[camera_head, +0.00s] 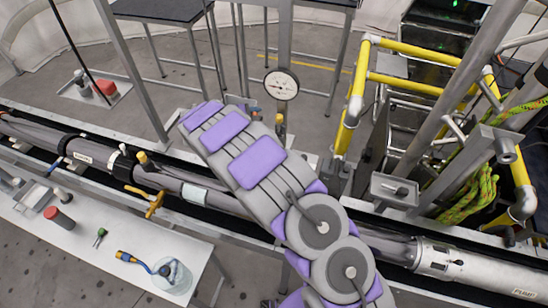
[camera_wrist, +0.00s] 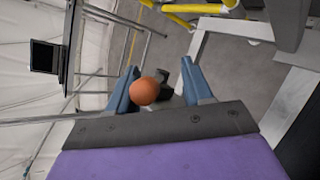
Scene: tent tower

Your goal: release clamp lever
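In the wrist view my gripper (camera_wrist: 160,75) shows as two blue fingers standing apart. An orange ball knob (camera_wrist: 145,92) appears between them, nearer the left finger, with a gap to the right finger. Whether the knob touches the left finger is unclear. A dark part (camera_wrist: 164,80) sits just behind the knob; the lever's shaft is hidden. In the head view my purple and grey arm reaches up and left over the pipe, and my gripper is not visible there. A yellow-orange clamp handle (camera_head: 152,202) sits by the pipe (camera_head: 170,185), left of my arm.
A round gauge (camera_head: 281,84) stands on a post beyond my arm. Yellow railing (camera_head: 352,105) and a metal frame stand at the right. A white table (camera_head: 110,255) at the lower left holds a jar (camera_head: 171,273) and tools. A dark-topped table (camera_head: 160,10) stands at the back.

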